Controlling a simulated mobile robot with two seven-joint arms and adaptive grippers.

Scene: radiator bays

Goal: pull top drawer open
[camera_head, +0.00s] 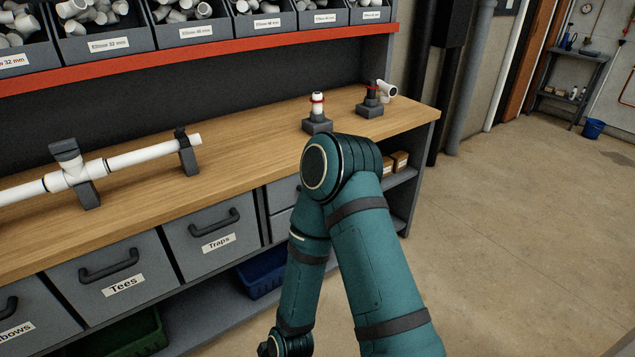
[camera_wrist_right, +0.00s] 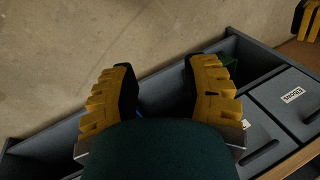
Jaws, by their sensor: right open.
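The bench's drawer fronts show in the head view: a Tees drawer (camera_head: 118,277), a Traps drawer (camera_head: 213,237) and part of an Elbows drawer (camera_head: 27,325). Right of Traps is a narrow stack with an upper drawer front (camera_head: 284,191) above a lower one (camera_head: 281,227); my right arm hides much of both, and no handle shows there. My right gripper (camera_wrist_right: 160,72) is open and empty in the right wrist view, above the floor and lower shelf. Yellow-and-black fingers at that view's top right look like my left gripper (camera_wrist_right: 306,20); their opening is unclear.
The wooden benchtop (camera_head: 240,140) carries a white pipe assembly (camera_head: 110,162) and two small pipe stands, one with a white pipe (camera_head: 317,105). A blue bin (camera_head: 262,272) and a green bin (camera_head: 135,340) sit on the lower shelf. Floor to the right is clear.

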